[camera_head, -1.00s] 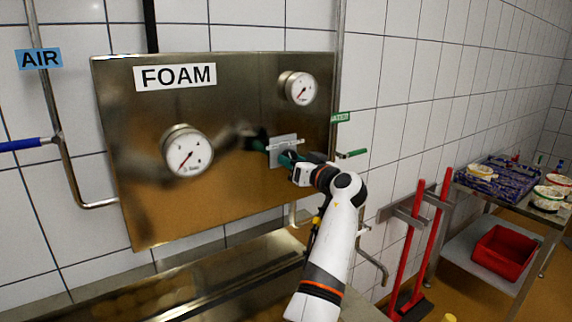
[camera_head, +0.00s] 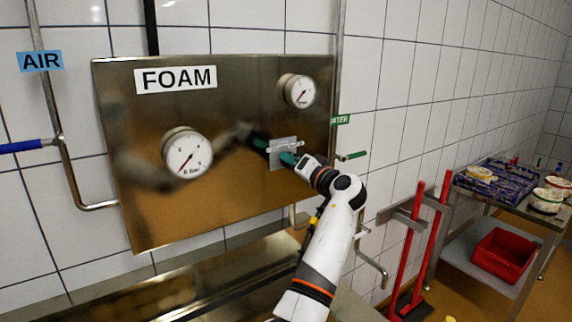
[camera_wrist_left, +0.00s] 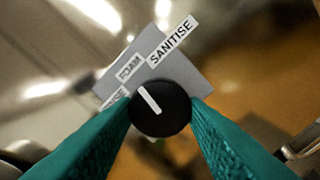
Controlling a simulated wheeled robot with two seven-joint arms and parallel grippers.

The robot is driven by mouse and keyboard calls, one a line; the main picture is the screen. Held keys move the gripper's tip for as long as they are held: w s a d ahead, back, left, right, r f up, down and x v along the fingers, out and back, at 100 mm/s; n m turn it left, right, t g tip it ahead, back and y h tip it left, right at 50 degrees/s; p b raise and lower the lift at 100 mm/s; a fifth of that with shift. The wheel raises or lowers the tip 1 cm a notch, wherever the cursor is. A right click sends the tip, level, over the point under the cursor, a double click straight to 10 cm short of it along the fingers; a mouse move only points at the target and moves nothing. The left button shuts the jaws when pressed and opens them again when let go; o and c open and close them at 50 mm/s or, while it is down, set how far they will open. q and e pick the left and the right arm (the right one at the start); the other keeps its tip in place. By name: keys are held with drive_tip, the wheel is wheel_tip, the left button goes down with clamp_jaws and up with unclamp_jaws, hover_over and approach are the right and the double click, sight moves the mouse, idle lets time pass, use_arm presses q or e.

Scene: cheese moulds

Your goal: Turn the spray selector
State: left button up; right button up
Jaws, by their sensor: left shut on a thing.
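The spray selector is a round black knob (camera_wrist_left: 160,108) with a white pointer line, seen in the left wrist view. It sits on a grey plate (camera_wrist_left: 195,73) with labels reading FOAM (camera_wrist_left: 130,68), SANITISE (camera_wrist_left: 172,40) and a third, partly hidden one ending in "SE". The pointer leans up and left, roughly toward FOAM. My left gripper (camera_head: 288,159) has its green fingers on both sides of the knob, shut on it. In the head view the plate (camera_head: 283,145) shows on the steel panel (camera_head: 240,205), and the fingers hide the knob. My right gripper is not in view.
The panel carries two gauges (camera_head: 187,153) (camera_head: 299,91) and a FOAM sign (camera_head: 176,79). A blue-handled air valve (camera_head: 22,146) is at left, a green-handled valve (camera_head: 352,156) at right. Red-handled tools (camera_head: 408,245) and a steel table (camera_head: 530,213) stand farther right.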

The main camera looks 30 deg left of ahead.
use_arm(q)
drive_tip(key=shift+r, duration=0.4)
drive_tip(key=o, duration=0.9)
drive_tip(key=shift+w+d, duration=0.1)
drive_tip(key=shift+c, duration=0.2)
drive_tip(key=shift+o, duration=0.5)
drive_tip(key=shift+w+d, duration=0.1)
drive_tip(key=shift+w+f, duration=0.1)
drive_tip(key=shift+f, duration=0.1)
drive_tip(key=shift+f, duration=0.1)
drive_tip(key=b+v, duration=0.4)
drive_tip(key=v, duration=0.8)
